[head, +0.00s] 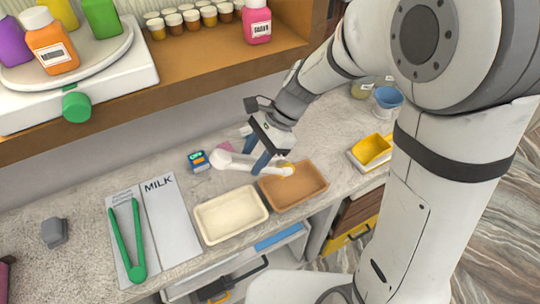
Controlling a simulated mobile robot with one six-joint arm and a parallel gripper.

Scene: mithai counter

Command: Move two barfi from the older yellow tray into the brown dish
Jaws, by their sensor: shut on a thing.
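My gripper (252,156) is shut on white tongs (240,161), held across its fingers over the counter. The tongs' rounded end points left and their tips reach right, over the back of the brown dish (306,192). A small yellow piece (289,166), perhaps a barfi, shows at the tips; I cannot tell whether it is gripped or resting in the dish. The rest of the brown dish looks bare. A pale cream-yellow tray (230,216) beside it on the left looks empty. A yellow container (371,149) sits on a pale base at the right; its contents are unclear.
A small blue device (198,161) and a pink item (225,148) lie behind the white tongs. A grey block (54,233) is far left. A wooden shelf (205,55) with jars overhangs the back.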

